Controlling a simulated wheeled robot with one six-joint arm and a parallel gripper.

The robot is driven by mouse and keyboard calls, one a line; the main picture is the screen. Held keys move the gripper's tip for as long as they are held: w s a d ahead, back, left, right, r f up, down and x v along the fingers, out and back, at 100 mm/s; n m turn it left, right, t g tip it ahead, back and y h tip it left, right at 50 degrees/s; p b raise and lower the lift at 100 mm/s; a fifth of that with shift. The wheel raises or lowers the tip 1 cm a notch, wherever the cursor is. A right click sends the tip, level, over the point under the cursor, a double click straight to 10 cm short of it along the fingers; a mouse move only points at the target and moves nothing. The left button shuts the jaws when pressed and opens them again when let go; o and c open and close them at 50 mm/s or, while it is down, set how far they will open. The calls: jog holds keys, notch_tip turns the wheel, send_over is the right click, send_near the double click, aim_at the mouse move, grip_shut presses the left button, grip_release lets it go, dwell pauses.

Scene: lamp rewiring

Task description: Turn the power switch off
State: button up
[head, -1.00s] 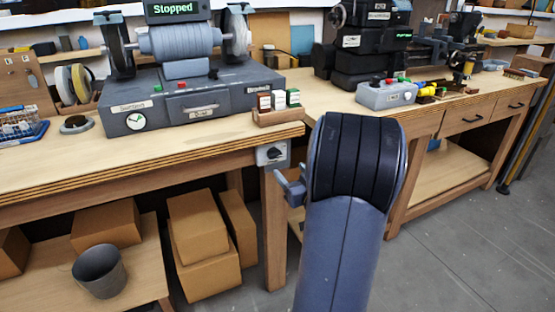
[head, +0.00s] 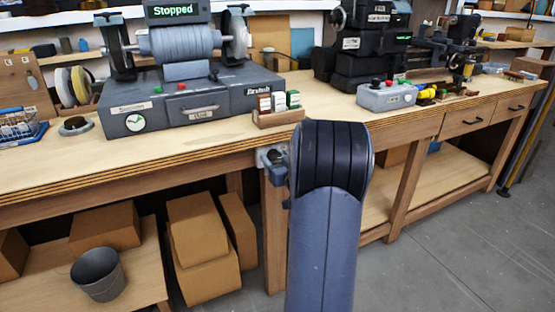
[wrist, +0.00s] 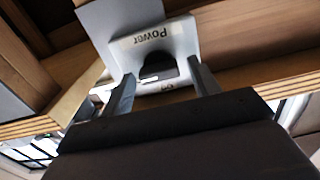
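The power switch (head: 262,154) is a light grey box on the front edge of the bench, at the top of a table leg, partly covered by my gripper in the head view. In the wrist view its white plate (wrist: 182,40) reads "Power" upside down, with a black knob (wrist: 152,66) bearing a white mark. My gripper (wrist: 160,70) is open, with one finger on each side of the knob. I cannot tell whether either finger touches it. In the head view my gripper (head: 277,164) shows only in part beside my arm.
A grinding machine (head: 185,105) with a "Stopped" display stands on the bench above. A small wooden holder of boxes (head: 278,118) sits near the bench edge, above the switch. Cardboard boxes (head: 203,250) and a grey bucket (head: 98,275) are below. Open floor lies to the right.

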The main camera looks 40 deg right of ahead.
jog(key=c, duration=0.9)
jog(key=shift+o, duration=0.2)
jog(key=shift+n+b, duration=0.4)
jog(key=shift+b, duration=0.05)
jog(key=n+b, duration=0.2)
jog(key=shift+f+n+b, duration=0.2)
jog(key=shift+n+b, duration=0.2)
jog(key=n+b, duration=0.4)
jog(key=n, duration=0.1)
jog(key=shift+a+b, duration=0.15)
jog(key=shift+b, duration=0.15)
jog(key=n+b, duration=0.4)
jog(key=n, duration=0.1)
jog(key=shift+f+n, duration=0.1)
jog(key=shift+n, duration=0.3)
jog(key=shift+n+b, duration=1.25)
jog(key=shift+n, duration=0.55)
